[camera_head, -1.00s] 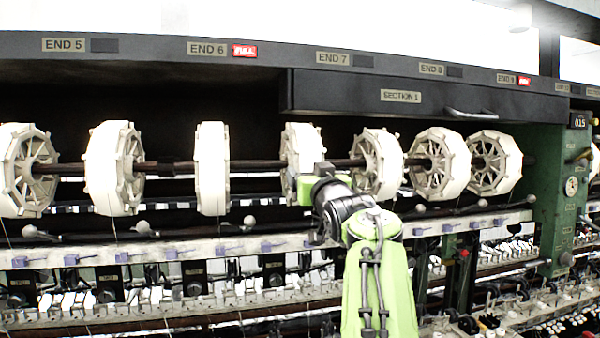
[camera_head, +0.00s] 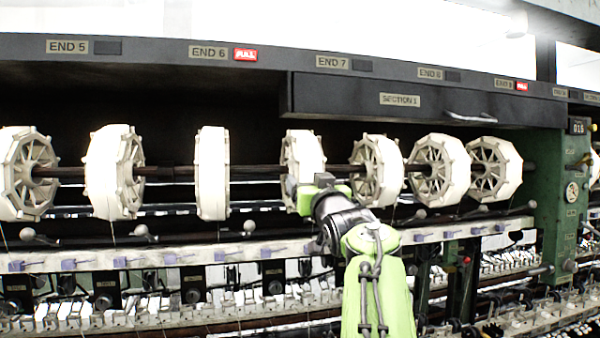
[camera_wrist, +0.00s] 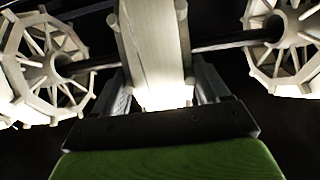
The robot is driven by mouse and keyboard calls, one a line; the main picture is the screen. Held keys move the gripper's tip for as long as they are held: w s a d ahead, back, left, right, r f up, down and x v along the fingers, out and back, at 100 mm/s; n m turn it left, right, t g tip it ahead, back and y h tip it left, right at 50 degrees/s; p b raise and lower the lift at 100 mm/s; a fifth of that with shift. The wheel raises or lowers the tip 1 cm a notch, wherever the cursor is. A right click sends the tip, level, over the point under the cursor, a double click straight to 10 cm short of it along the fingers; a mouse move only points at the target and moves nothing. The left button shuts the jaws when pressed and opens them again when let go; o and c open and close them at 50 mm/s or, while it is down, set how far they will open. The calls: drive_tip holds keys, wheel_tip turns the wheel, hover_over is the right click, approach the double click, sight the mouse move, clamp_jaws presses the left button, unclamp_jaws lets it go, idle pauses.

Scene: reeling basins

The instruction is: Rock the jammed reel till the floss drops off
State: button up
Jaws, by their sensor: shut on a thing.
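The reel in my gripper (camera_head: 294,192) is a cream, many-sided drum (camera_head: 305,152) on the dark shaft, right of centre-left below the END 7 label. In the wrist view the same reel (camera_wrist: 156,45) stands between my two fingers, one on each side of its rim. My gripper (camera_wrist: 163,92) is shut on this reel at its front lower part. A thin dark line runs along the rim in the wrist view; I cannot tell whether it is floss. The lower rim is bright and washed out there, and the reel's back is hidden.
Other cream reels stand close by on the shaft (camera_head: 262,170), including one to the left (camera_head: 212,172) and one to the right (camera_head: 378,170). A rail with ball-ended levers (camera_head: 249,226) runs below. A dark SECTION 1 box (camera_head: 400,97) hangs above.

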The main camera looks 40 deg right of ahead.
drive_tip(key=o, duration=1.2)
drive_tip(key=shift+c, duration=0.4)
drive_tip(key=shift+s+a+f+b, duration=0.15)
drive_tip(key=shift+s+f+b, duration=0.05)
drive_tip(key=shift+b, duration=0.1)
drive_tip(key=b+v, duration=0.7)
drive_tip(key=v, duration=0.5)
drive_tip(key=shift+s, duration=0.2)
